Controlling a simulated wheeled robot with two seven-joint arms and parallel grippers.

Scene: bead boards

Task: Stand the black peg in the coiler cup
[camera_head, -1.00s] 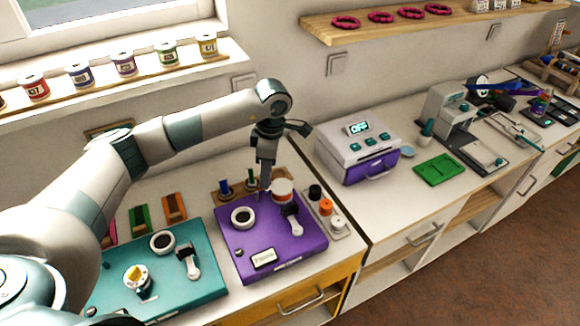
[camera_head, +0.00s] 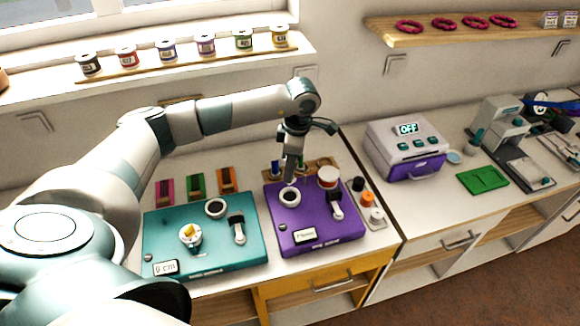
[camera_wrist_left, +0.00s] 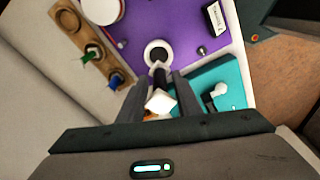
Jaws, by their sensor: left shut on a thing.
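My left gripper (camera_head: 289,181) is shut on the black peg (camera_wrist_left: 160,76), whose pale end faces the camera in the left wrist view, between the fingers (camera_wrist_left: 158,95). The purple board (camera_head: 312,236) carries a white-rimmed cup with a dark inside, the coiler cup (camera_head: 289,204); it also shows in the left wrist view (camera_wrist_left: 148,49). The gripper is just above and behind this cup. The peg's far end overlaps the cup's near edge in the wrist view; I cannot tell whether it is inside. My right gripper is out of view.
A wooden rack (camera_wrist_left: 84,30) with a green peg (camera_wrist_left: 92,55) and a blue peg (camera_wrist_left: 115,80) stands behind the purple board. The teal board (camera_head: 200,256) lies left.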

